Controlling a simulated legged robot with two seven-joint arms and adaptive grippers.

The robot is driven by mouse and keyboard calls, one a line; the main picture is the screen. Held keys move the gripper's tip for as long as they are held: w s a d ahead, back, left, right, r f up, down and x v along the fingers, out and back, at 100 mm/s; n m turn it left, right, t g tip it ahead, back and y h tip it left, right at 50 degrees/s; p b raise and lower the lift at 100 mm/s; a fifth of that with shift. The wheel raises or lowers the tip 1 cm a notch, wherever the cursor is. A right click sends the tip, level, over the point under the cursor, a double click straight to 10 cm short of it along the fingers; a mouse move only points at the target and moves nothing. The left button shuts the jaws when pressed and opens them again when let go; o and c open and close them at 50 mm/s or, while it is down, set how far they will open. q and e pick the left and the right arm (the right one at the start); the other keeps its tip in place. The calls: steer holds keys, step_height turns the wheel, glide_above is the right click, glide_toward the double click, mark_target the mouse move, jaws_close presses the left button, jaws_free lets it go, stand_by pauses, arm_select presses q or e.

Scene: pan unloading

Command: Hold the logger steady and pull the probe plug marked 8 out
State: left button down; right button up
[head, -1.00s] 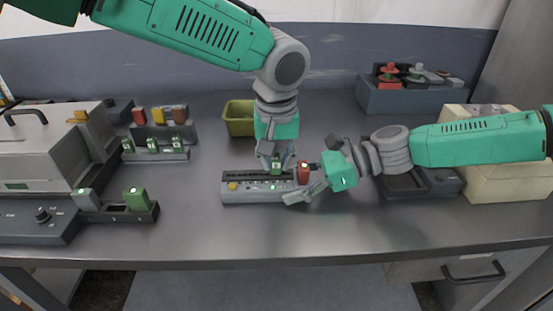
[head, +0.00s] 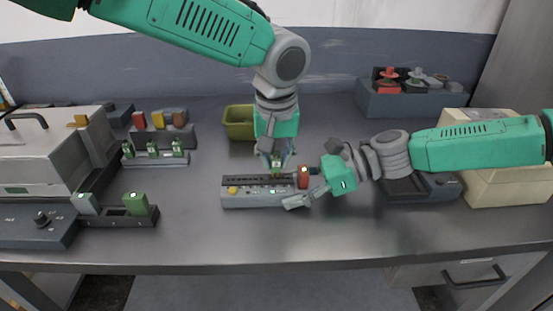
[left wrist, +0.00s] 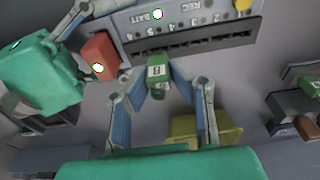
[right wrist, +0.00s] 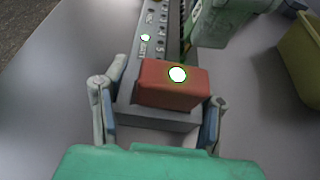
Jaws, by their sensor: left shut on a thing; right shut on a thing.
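The logger (head: 240,201) is a long grey box with a row of slots, a yellow button and a red block (head: 303,177) at its right end. My left gripper (left wrist: 158,88) points down over the logger, shut on a green plug (left wrist: 157,72); the plug also shows in the head view (head: 277,168). The plug's number is too small to read surely, and I cannot tell how deep it sits in its slot. My right gripper (right wrist: 158,108) is shut on the logger's end, one finger on each side, with the red block between them.
An olive bin (head: 239,122) stands behind the logger. A rack with green plugs (head: 155,158) and a holder (head: 120,217) with plugs are at the left. A blue-grey box (head: 395,100) is back right. The table in front of the logger is clear.

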arm_select(q)
steer(key=shift+r, duration=0.15)
steer(key=shift+w+r, duration=0.15)
steer(key=shift+r, duration=1)
arm_select(e)
steer(key=o, duration=1.5)
